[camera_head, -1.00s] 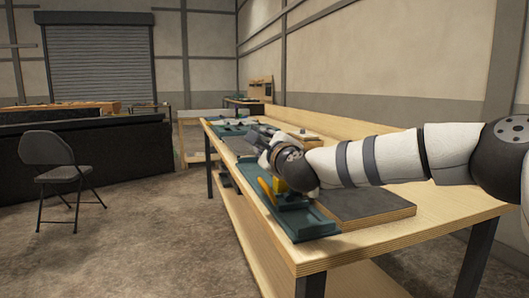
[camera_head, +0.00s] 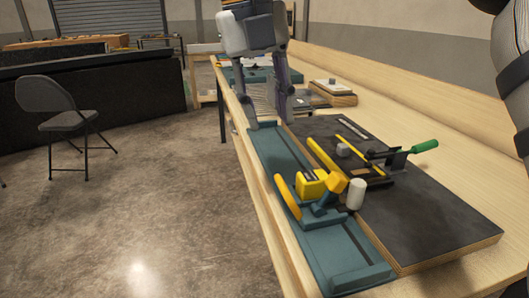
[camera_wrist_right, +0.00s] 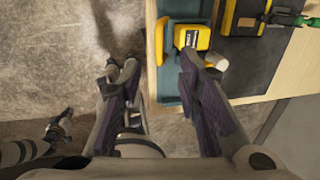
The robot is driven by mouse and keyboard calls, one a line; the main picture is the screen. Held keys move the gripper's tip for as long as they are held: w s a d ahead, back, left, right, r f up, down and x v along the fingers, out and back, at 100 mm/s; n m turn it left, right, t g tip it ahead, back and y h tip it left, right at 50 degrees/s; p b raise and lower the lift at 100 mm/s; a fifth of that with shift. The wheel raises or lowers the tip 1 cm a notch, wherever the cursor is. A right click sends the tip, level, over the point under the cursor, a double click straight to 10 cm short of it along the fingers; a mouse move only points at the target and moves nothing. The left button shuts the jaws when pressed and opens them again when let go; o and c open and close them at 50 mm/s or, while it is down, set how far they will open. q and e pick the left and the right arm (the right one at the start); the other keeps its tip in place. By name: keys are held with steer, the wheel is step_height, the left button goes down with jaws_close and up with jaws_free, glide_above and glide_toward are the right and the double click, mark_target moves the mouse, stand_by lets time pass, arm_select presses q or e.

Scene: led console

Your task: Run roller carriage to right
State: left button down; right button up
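A teal rail base (camera_head: 345,268) lies along the table's near left edge.
A dark board (camera_head: 430,210) beside the rail carries a yellow-edged fixture (camera_head: 335,160) and a clamp with a green handle (camera_head: 424,146). More fixtures stand at the table's far end. A folding chair (camera_head: 60,118) stands on the floor left, with open floor between.

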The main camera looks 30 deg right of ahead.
mark_target(281, 182)
steer(key=f, duration=0.4)
steer(key=s+d+f, duration=0.1)
steer(key=f, duration=0.6)
steer(key=shift+s+d+f, duration=0.15)
steer(key=shift+d+f, duration=0.25)
jaws_close()
